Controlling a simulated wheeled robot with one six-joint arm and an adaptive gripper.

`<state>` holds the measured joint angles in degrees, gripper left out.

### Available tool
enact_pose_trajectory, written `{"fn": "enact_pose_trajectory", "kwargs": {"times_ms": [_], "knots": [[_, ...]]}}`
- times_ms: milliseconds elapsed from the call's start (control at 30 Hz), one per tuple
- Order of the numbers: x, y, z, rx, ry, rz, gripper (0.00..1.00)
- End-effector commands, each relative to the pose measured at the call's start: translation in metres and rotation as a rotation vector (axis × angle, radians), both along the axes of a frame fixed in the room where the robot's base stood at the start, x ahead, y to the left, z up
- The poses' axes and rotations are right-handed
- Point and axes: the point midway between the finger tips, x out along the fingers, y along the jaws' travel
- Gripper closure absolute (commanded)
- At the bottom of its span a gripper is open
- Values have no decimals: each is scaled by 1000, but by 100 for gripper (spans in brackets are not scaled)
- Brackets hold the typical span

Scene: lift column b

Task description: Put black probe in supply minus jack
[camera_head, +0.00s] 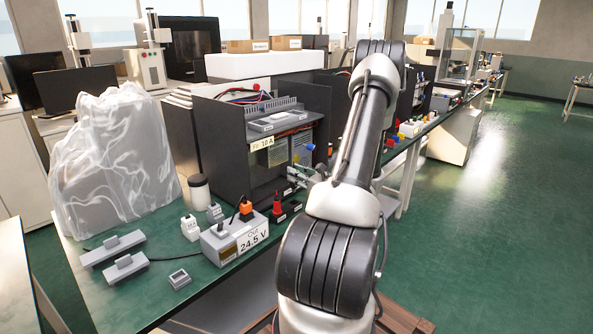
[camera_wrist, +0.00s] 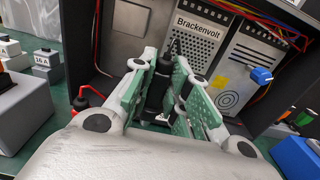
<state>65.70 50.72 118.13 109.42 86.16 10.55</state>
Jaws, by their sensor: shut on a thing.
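In the wrist view my gripper (camera_wrist: 168,75) is shut on the black probe (camera_wrist: 160,88), which sits between the green finger pads with its thin dark tip pointing up the picture. A dark piece with a white mark shows under the probe; I cannot tell whether they touch. The head view shows my gripper (camera_head: 298,176) from behind, in front of the open dark cabinet (camera_head: 222,145). A power unit labelled Brackenvolt (camera_wrist: 195,42) stands in the cabinet beyond the probe. I cannot make out a minus jack.
A grey box marked Out 24.5 V (camera_head: 232,245) stands at the bench's front edge. Small grey blocks (camera_head: 112,248) lie to its left, near a plastic-covered object (camera_head: 112,165). A blue knob (camera_wrist: 261,75) and a blue block (camera_wrist: 295,158) are right of my gripper.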

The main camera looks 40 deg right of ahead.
Motion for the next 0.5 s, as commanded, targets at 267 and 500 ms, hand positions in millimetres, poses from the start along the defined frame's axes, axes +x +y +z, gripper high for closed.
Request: {"fn": "enact_pose_trajectory", "kwargs": {"times_ms": [267, 500], "knots": [[0, 0, -26, 0, -1, 0, 100], [0, 0, -34, 0, -1, 0, 100]]}}
